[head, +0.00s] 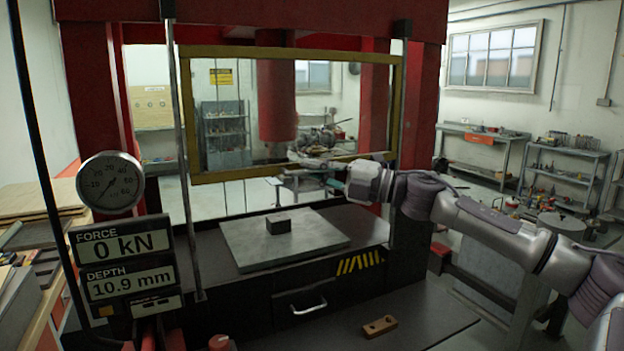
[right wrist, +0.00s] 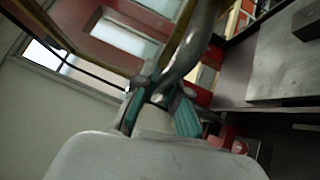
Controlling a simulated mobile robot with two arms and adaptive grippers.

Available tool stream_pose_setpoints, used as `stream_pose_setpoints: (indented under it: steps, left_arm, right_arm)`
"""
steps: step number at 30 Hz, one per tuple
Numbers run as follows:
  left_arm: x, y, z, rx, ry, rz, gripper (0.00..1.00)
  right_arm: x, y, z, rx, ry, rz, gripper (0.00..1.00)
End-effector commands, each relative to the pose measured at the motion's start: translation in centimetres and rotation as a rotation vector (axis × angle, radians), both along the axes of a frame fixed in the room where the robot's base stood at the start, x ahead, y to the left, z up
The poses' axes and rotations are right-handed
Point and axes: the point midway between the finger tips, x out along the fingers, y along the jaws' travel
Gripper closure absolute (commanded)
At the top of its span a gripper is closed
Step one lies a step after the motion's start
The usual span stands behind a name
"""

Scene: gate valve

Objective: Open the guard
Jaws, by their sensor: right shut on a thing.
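The guard is a clear panel in a yellow frame (head: 240,173), hanging upright between two vertical rods at the front of the red press. Its lower rail is well above the press bed, leaving a gap beneath. My right gripper (head: 325,163) is at the lower rail, reaching in from the right. In the right wrist view its teal-padded fingers (right wrist: 158,108) are shut on a curved grey handle (right wrist: 198,45) of the guard. The exact grip is partly hidden. My left gripper is not in view.
A grey plate (head: 245,252) with a dark block (head: 278,226) lies on the press bed. A gauge (head: 110,183) and a display reading 0 kN and 10.9 mm (head: 122,262) stand at left. A drilled wooden piece (head: 379,326) lies on the front ledge.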

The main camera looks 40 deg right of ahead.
Motion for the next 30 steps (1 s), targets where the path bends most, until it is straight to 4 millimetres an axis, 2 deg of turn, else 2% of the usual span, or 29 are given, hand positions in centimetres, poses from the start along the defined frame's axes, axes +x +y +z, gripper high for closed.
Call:
stream_pose_setpoints:
  steps: [6,19,20,24,30]
  left_arm:
    - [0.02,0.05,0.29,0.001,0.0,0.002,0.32]
    - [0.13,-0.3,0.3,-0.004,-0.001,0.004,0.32]
    - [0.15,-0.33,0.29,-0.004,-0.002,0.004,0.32]
    - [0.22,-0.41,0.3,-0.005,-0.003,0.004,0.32]
    - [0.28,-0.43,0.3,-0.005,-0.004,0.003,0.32]
  right_arm:
    - [-0.08,-0.06,0.75,0.0,-0.004,-0.002,1.0]
    - [-0.07,-0.09,0.76,0.001,-0.002,-0.003,1.0]
    - [-0.07,-0.1,0.77,0.001,-0.002,-0.003,0.87]
    - [-0.07,-0.09,0.73,0.0,-0.001,-0.003,0.64]
    - [-0.08,-0.05,0.68,0.0,-0.001,-0.001,0.63]
